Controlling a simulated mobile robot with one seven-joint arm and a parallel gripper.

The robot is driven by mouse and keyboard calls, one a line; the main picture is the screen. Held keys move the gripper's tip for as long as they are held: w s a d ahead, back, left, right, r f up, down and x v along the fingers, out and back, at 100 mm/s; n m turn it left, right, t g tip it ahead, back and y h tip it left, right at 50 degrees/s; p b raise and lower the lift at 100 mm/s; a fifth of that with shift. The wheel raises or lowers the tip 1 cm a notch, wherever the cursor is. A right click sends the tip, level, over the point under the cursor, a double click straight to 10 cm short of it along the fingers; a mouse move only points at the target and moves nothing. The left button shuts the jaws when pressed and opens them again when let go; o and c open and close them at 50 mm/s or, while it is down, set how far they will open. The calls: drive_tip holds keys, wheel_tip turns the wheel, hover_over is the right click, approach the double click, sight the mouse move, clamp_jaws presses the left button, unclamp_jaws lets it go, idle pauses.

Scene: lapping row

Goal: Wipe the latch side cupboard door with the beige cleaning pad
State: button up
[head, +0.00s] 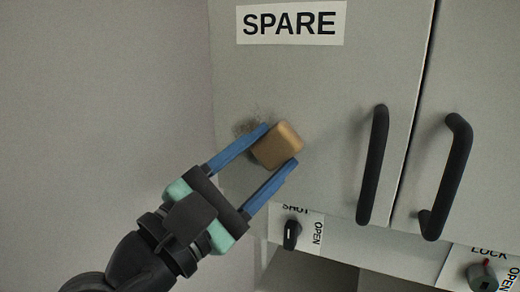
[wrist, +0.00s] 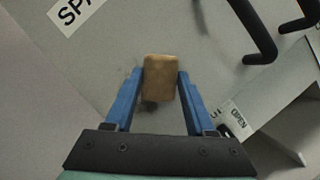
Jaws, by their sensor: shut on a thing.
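The beige cleaning pad (head: 277,146) is held between the blue fingers of my gripper (head: 281,146). In the wrist view the pad (wrist: 159,78) sits between the fingertips (wrist: 160,82). The pad is in front of the left cupboard door (head: 330,90), which carries a SPARE label. I cannot tell whether it touches the door. A dark smudge (head: 247,122) on the door shows just left of the pad, partly hidden behind the finger and pad. In the wrist view a dark spot (wrist: 150,106) shows below the pad.
Black bar handles stand out from the left door (head: 373,165) and the right door (head: 447,178). Below the doors are a black SHUT/OPEN knob (head: 292,234) and a LOCK knob (head: 482,275). A plain wall (head: 100,110) is at left.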

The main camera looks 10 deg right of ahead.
drive_tip(key=shift+w+a+p, duration=0.2)
drive_tip(key=shift+w+a, duration=0.5)
drive_tip(key=shift+a, duration=0.35)
drive_tip(key=shift+w+a+p, duration=0.15)
drive_tip(key=shift+w+a, duration=0.55)
drive_tip(key=shift+a, duration=0.3)
drive_tip(key=shift+w+a+p, duration=0.2)
drive_tip(key=shift+w+a, duration=0.5)
drive_tip(key=shift+a, duration=0.35)
drive_tip(key=shift+r+p, duration=0.7)
drive_tip(key=shift+p, duration=0.05)
drive_tip(key=shift+s+d+p, duration=0.35)
drive_tip(key=shift+s+d, duration=0.35)
drive_tip(key=shift+d, duration=0.35)
drive_tip(key=shift+s+d+p, duration=0.4)
drive_tip(key=shift+s+d, duration=0.35)
drive_tip(key=shift+d, duration=0.3)
drive_tip(key=shift+s+d+p, duration=0.35)
drive_tip(key=shift+s+d, duration=0.35)
drive_tip(key=shift+d, duration=0.35)
drive_tip(key=shift+w+a, duration=0.1)
drive_tip(key=shift+w+a+f, duration=0.1)
drive_tip(key=shift+w+a, duration=0.6)
drive_tip(key=shift+a, duration=0.35)
drive_tip(key=shift+w+a+r, duration=0.1)
drive_tip(key=shift+w+a, duration=0.55)
drive_tip(key=shift+a, duration=0.4)
drive_tip(key=shift+w+a+f, duration=0.1)
drive_tip(key=shift+w+a, duration=0.6)
drive_tip(key=shift+a, duration=0.35)
